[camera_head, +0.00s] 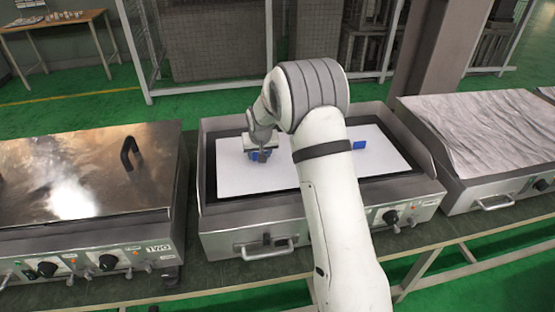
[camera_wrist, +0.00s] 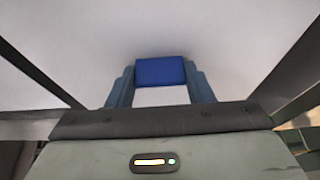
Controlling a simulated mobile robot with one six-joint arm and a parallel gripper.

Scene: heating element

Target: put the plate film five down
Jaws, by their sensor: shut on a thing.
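The plate film (camera_head: 240,175) is a white flat sheet with two blue grips. It lies over the black top of the middle heating unit (camera_head: 290,218). My gripper (camera_head: 262,155) is at the left part of the film, shut on the left blue grip (camera_wrist: 160,72). In the wrist view, the gripper's blue-grey fingers (camera_wrist: 160,92) stand on both sides of this grip, with the white sheet behind it. The right blue grip (camera_head: 359,145) shows just right of my arm. My arm hides the middle of the film. I cannot tell whether the film touches the surface all over.
A heating unit with a closed metal lid (camera_head: 85,170) stands at the left, marked TWO. Another unit with a wrinkled grey cover (camera_head: 490,125) stands at the right. A small wooden table (camera_head: 55,22) is at the back left. Green floor shows behind the units.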

